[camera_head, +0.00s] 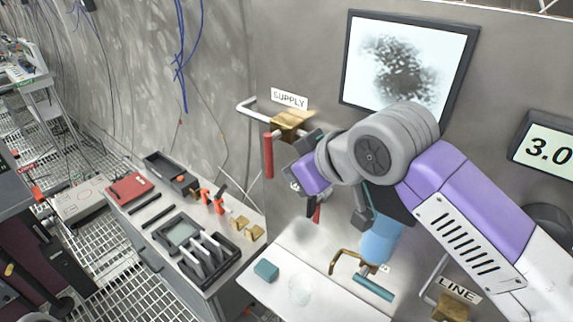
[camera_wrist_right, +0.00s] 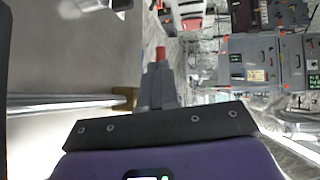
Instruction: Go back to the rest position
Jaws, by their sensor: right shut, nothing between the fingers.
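My right arm comes in from the right in the head view. Its purple wrist and dark gripper (camera_head: 304,145) are just right of and below the brass supply valve (camera_head: 291,121). In the right wrist view the gripper's grey fingers (camera_wrist_right: 158,82) are together and hold nothing. The valve's red handle (camera_head: 268,156) hangs down to the left of the gripper. A red tip shows just beyond the fingers in the wrist view, and part of the brass valve (camera_wrist_right: 126,98) lies beside them. I cannot tell if the fingers touch the handle. My left gripper is out of view.
A pipe (camera_head: 258,109) runs from the wall to the valve under a SUPPLY sign (camera_head: 289,98). A grey bench (camera_head: 150,215) with tools stands at lower left. A white table (camera_head: 300,290) with a teal block (camera_head: 266,270) is below. A LINE valve (camera_head: 450,308) is at lower right.

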